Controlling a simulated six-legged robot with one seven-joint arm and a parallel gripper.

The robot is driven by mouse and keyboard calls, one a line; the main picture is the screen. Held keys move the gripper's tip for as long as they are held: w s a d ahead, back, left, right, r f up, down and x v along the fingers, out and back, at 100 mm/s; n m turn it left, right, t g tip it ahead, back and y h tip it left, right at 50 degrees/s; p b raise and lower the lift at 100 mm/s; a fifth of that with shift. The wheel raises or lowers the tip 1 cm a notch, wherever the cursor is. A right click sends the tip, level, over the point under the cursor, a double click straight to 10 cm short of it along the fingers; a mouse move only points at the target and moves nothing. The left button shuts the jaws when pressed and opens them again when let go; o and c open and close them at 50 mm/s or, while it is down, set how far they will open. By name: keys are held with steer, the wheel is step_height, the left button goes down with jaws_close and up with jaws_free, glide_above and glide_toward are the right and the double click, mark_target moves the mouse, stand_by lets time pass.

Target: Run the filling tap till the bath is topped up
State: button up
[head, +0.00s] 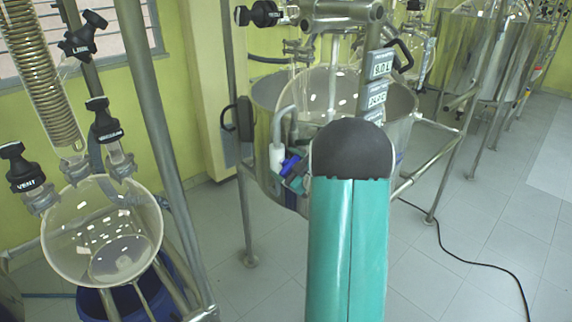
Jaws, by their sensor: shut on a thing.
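The steel bath (265,92) stands at the centre back on a tubular frame, with a clear glass vessel (318,88) inside it. The filling tap has a blue handle (289,164) at the bath's front, beside a white cylinder (276,158) under a bent grey pipe. Two small displays (379,66) hang above the bath; the upper seems to read 9.0 L. The water level is not clear.
A glass vessel (100,235) with black-handled valves and a coil stands at the left on steel poles (150,110). A blue tub (95,303) is below it. A black cable (485,264) lies on the open tiled floor at right. More reactors stand behind.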

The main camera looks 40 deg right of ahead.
steer(key=o, duration=0.7)
steer(key=shift+s, duration=0.1)
steer(key=s, duration=1.3)
steer(key=shift+s+d, duration=0.2)
steer(key=shift+s, duration=0.15)
